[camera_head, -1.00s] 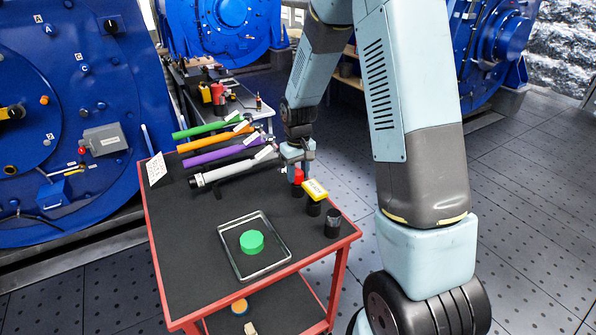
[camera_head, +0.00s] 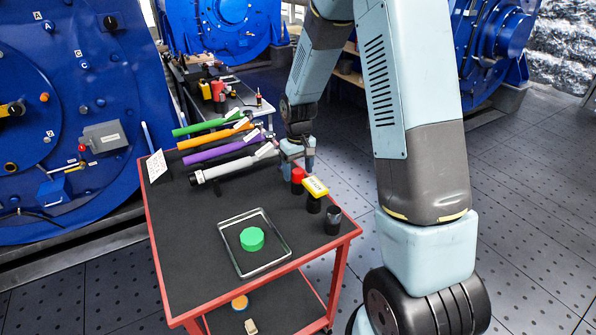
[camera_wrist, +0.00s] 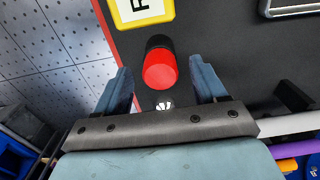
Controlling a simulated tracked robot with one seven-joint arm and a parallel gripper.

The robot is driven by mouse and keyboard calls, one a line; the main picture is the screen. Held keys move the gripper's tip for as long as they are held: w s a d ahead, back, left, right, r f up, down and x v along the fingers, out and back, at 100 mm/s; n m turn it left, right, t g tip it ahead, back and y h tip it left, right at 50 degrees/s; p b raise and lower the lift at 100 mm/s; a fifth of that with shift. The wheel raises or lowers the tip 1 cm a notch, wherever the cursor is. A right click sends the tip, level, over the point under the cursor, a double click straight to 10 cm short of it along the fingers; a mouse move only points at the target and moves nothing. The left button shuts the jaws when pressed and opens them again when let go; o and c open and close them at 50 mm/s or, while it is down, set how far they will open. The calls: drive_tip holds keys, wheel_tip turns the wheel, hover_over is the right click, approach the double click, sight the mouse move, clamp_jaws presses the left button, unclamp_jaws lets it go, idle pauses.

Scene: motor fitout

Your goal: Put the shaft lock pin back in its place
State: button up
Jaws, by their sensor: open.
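A red-topped piece with a black lower part (camera_head: 297,174) stands upright near the right edge of the cart. I cannot tell for sure whether it is the shaft lock pin. It also shows in the wrist view (camera_wrist: 159,70), its red end between the ends of my fingers. My gripper (camera_wrist: 160,65) is open, with a gap on both sides of the red end. In the head view my gripper (camera_head: 302,166) is just behind the red piece. A small shiny metal part (camera_wrist: 163,104) shows between the fingers near the palm.
A yellow-tagged black piece (camera_head: 314,190) and a black cup-like piece (camera_head: 333,220) stand beside the red one. A clear tray (camera_head: 278,267) holds a green disc (camera_head: 252,239). Several coloured rods lie at the cart's back. A blue machine (camera_head: 60,110) with lettered points stands at left.

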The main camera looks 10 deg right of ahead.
wheel_tip(320, 180, up, 13)
idle(0.4)
drive_tip(key=s+d+r+m+t, duration=0.2)
drive_tip(key=s+d+r+t, duration=0.15)
drive_tip(key=s+r, duration=0.9)
drive_tip(key=s+d+r+t, duration=0.1)
drive_tip(key=s+r, duration=0.1)
drive_tip(key=s, duration=0.5)
drive_tip(key=s+d+r+m+t, duration=0.1)
drive_tip(key=s+d+r, duration=0.1)
drive_tip(key=s, duration=0.6)
drive_tip(key=shift+r, duration=0.35)
drive_tip(key=shift+s, duration=0.35)
drive_tip(key=shift+c, duration=0.2)
